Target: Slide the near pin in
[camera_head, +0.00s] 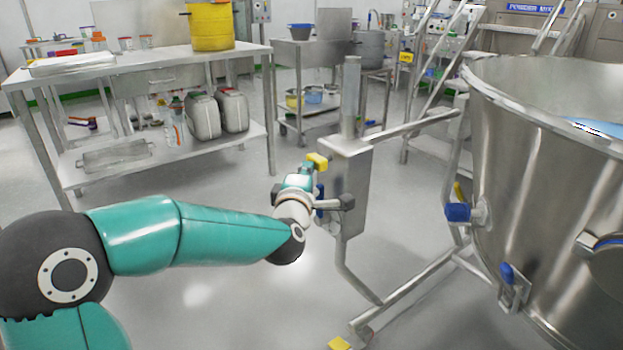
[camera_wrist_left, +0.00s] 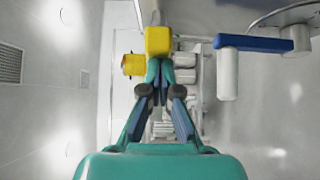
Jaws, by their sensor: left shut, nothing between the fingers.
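A yellow pin head (camera_head: 317,161) sits at the upper side of the steel post bracket in the head view. I cannot tell which is the near pin. My left gripper (camera_head: 304,172) is beside the bracket, just below the yellow head. In the left wrist view the left gripper (camera_wrist_left: 160,68) is shut and empty, its tips against or very near the yellow block. The pin shafts are hidden. My right gripper is out of view.
The steel post bracket (camera_head: 350,185) stands on a floor frame beside the large steel bowl (camera_head: 520,180). A steel table (camera_head: 150,63) stands behind left.

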